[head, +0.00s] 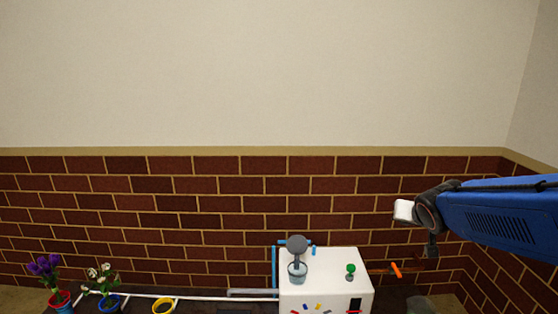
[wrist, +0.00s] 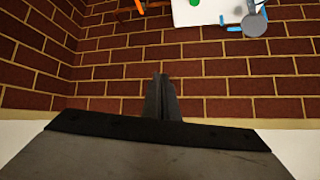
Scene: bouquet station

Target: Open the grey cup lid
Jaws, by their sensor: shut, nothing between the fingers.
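The grey cup (head: 297,274) stands at the back left of the white table, with its rim visible. Its round grey lid (head: 297,244) stands raised above and behind the rim, and also shows in the wrist view (wrist: 254,26) near the top right. My gripper (head: 432,252) is in the air to the right of the table, well apart from the cup and lid. In the wrist view my gripper (wrist: 161,80) has its dark fingers together with nothing between them. The inside of the cup is too small to make out.
The white table (head: 325,270) carries a small green item (head: 350,271) and several coloured pieces. A blue frame (head: 275,268) is at its left edge. An orange bar (head: 396,270) is at its right. Flower pots (head: 108,303) stand far left. A brick wall (head: 180,215) is behind.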

